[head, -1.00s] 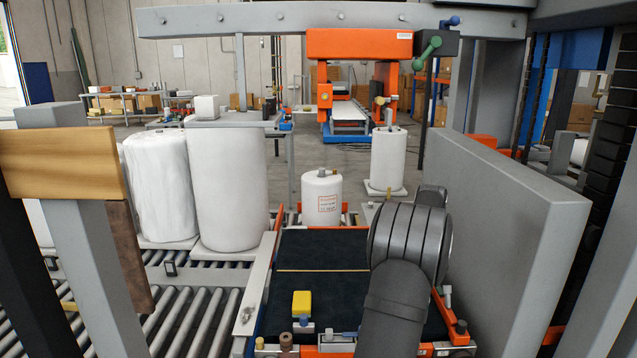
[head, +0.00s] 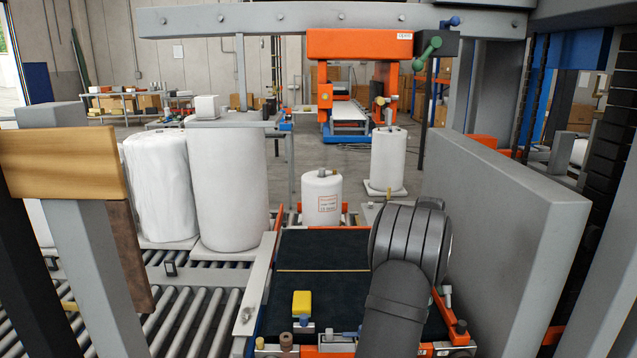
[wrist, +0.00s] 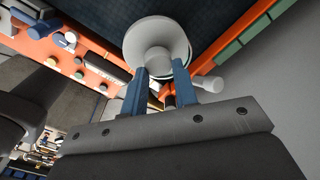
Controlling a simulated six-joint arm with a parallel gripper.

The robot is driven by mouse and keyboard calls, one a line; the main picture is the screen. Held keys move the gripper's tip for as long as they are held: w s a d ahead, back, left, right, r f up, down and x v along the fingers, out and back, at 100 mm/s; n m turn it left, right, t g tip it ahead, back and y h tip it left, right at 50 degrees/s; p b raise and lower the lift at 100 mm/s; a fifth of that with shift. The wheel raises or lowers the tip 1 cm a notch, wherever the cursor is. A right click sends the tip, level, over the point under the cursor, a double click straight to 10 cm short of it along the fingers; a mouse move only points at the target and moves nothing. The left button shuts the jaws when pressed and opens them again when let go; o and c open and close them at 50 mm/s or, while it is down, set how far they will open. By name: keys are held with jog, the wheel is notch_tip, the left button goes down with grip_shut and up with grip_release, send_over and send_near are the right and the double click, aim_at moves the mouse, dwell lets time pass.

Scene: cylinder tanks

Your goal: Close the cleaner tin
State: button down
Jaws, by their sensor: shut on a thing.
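My gripper (wrist: 163,72) shows in the wrist view, with its two blue fingers close around the short knob of a white round lid (wrist: 141,35). The lid looks like a flat disc, seen from the knob side, above a dark surface. A second rim shows just under its edge, but I cannot tell whether this is the cleaner tin or how the lid sits on it. In the head view my dark arm covers the place where my gripper works, so the fingers, the lid and the tin are hidden there.
A dark-topped bench (head: 325,250) with orange edges lies under my arm. A yellow block (head: 302,304) and small knobs stand at its near edge. A grey panel (head: 510,230) rises close on the right. Rollers (head: 190,325) and white cylinders (head: 228,190) are at left.

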jog(key=shift+s+f, duration=0.15)
jog(key=shift+f, duration=1.05)
jog(key=shift+r, duration=2)
notch_tip(320, 180, up, 16)
jog(key=shift+r, duration=0.25)
